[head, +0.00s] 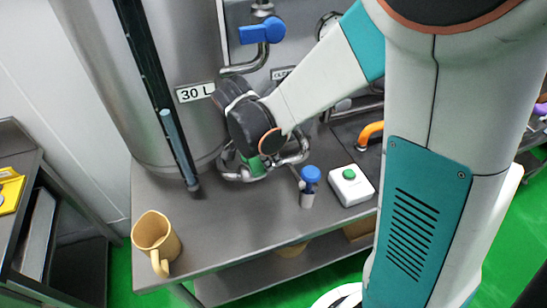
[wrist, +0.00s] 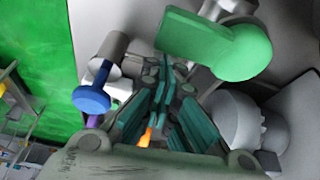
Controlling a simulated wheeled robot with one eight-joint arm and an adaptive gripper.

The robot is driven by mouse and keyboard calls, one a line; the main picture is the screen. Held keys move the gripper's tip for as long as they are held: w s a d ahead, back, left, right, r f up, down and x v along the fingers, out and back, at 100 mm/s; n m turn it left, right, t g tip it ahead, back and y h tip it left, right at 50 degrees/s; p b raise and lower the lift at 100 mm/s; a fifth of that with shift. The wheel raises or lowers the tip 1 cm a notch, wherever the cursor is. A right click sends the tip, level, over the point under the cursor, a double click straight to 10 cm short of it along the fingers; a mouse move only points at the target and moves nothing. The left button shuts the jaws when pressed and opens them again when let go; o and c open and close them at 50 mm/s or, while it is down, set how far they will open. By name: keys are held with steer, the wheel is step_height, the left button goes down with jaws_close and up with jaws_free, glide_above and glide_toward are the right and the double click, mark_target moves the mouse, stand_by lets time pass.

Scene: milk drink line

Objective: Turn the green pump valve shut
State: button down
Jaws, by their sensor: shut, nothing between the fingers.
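The green pump valve handle (wrist: 215,45) is large in the upper middle of the wrist view, a thick lever with a rounded end on a metal fitting. In the head view the green handle (head: 252,166) shows only partly, low in front of the steel tank, behind my wrist. My gripper (wrist: 165,68) is shut and empty, its fingertips just left of the handle. I cannot tell whether they touch it. In the head view my wrist hides the fingers.
A blue-capped fitting (head: 309,180) and a white box with a green button (head: 351,187) stand right of the pump pipes. A yellow jug (head: 155,240) is at the table's left. A blue valve (head: 262,30) is above. The table front (head: 245,220) is clear.

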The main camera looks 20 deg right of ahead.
steer(key=shift+a, duration=0.15)
stand_by(0.4)
steer(key=d, duration=0.4)
steer(key=p+v, duration=0.2)
steer(key=v, duration=0.8)
steer(key=shift+p, duration=0.35)
steer(key=s+d+r+n+t+y+b, duration=0.1)
steer(key=s+r+n+t+y+b, duration=0.1)
steer(key=s+n, duration=0.4)
steer(key=s+d+r+n+t+y+b, duration=0.1)
steer(key=s+r+n+t+b, duration=0.1)
steer(key=s+n+t, duration=0.2)
steer(key=s+n, duration=0.3)
steer(key=n, duration=0.3)
steer(key=shift+n+t+y, duration=0.4)
